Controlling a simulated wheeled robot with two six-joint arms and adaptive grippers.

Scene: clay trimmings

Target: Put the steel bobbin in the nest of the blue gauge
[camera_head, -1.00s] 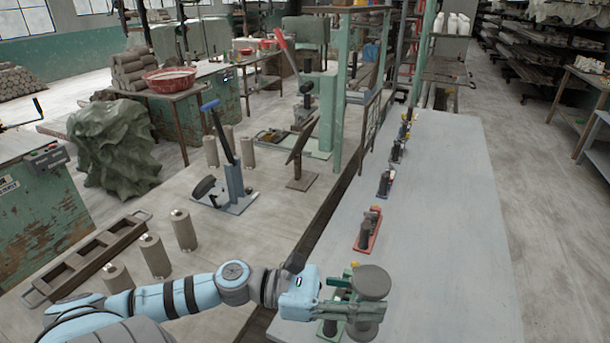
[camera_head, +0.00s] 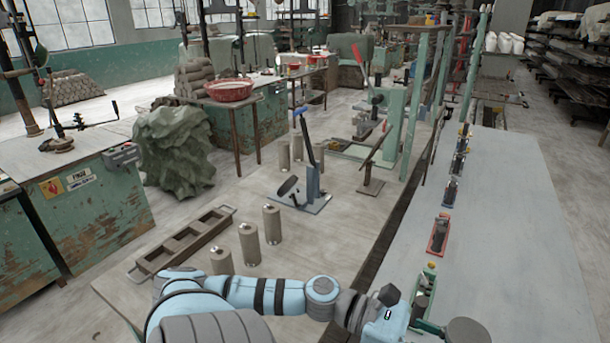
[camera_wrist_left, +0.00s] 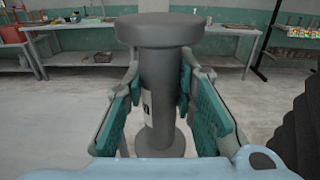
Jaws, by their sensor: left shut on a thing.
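My left gripper (camera_wrist_left: 162,110) is shut on the steel bobbin, a grey spool with wide round ends. The bobbin (camera_wrist_left: 158,70) stands upright between the green finger pads in the left wrist view. In the head view the bobbin's round top (camera_head: 468,333) shows at the bottom edge, with the gripper mostly cut off. The blue gauge (camera_head: 452,191) stands on the grey table, farther off than the red gauge (camera_head: 437,236) and the near green gauge (camera_head: 424,296). Its nest is too small to make out. The right gripper is not in view.
The grey table (camera_head: 510,220) is clear right of the gauge row. Smaller gauges (camera_head: 461,150) stand farther along. On the bench to the left are clay cylinders (camera_head: 271,224), a wooden mould tray (camera_head: 185,240) and a blue-handled press (camera_head: 308,180).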

